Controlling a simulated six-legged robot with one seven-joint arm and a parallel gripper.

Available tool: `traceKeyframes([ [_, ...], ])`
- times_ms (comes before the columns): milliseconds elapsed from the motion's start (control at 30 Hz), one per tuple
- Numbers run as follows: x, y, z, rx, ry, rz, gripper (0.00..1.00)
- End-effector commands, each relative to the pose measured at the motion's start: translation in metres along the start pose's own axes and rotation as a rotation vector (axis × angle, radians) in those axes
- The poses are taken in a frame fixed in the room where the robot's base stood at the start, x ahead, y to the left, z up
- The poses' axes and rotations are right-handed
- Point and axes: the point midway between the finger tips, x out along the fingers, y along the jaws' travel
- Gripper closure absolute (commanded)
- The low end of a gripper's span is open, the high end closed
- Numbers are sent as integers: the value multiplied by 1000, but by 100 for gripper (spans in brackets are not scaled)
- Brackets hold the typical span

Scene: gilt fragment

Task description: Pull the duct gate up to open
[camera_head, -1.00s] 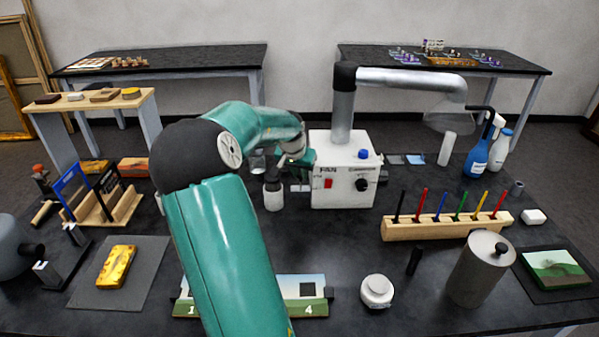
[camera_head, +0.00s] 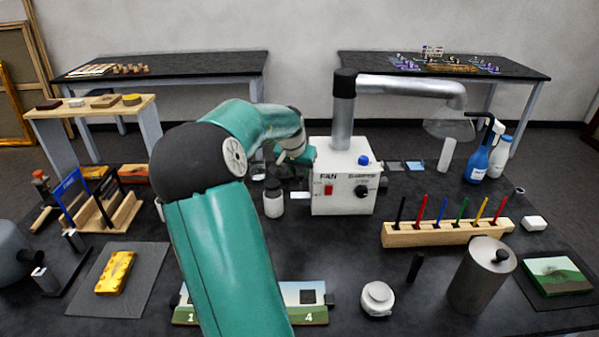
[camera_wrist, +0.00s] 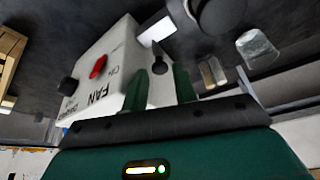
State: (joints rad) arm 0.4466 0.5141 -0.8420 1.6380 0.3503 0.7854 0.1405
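The white fan box (camera_head: 343,190) stands at the middle of the table with a metal duct (camera_head: 343,115) rising from its top. My gripper (camera_head: 306,157) is at the box's upper left side. In the wrist view the box (camera_wrist: 105,70) appears upside down. There my gripper (camera_wrist: 160,85) is open, its two green fingers apart. A small dark knob on a tapered stem (camera_wrist: 159,67) shows between the fingers, near a white plate (camera_wrist: 156,31). This may be the duct gate's handle; I cannot tell for sure. Contact with the fingers is not visible.
A dark-lidded jar (camera_head: 273,202) stands just left of the box. A wooden rack of coloured tools (camera_head: 440,234) is at the right, with a metal canister (camera_head: 478,280) in front. Spray bottles (camera_head: 480,160) stand behind it.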

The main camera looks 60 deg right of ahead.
Motion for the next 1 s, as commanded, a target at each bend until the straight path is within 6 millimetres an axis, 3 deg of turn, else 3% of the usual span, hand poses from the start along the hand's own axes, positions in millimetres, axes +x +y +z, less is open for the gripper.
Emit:
traceKeyframes([
  [400,-86,-1,0,-1,2,-5,72],
  [600,-119,-1,0,-1,1,-4,72],
  [1000,-130,0,0,1,0,0,72],
])
